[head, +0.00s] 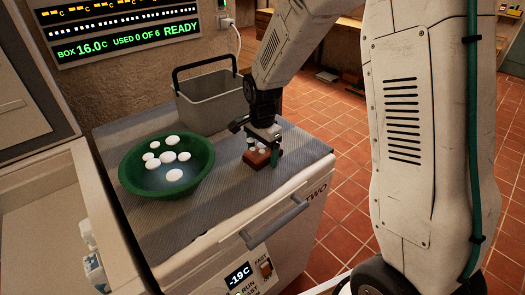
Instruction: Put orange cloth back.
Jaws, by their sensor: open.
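I cannot make out an orange cloth for certain in the head view. A small reddish-brown, block-like thing (256,161) with a few small pale-topped pieces on it sits on the grey ribbed top of the chest unit, near its right side. My gripper (263,148) points down right at this thing, with its jaws open. A green-tipped finger shows at its right side. The gripper partly hides the thing, and I cannot tell whether they touch.
A green bowl (127,187) with several white round pieces stands left on the chest top (222,200). A grey bin (205,108) with a raised black handle stands behind. An open compartment (45,200) lies far left. A lit display (120,30) hangs on the wall. Tiled floor is right.

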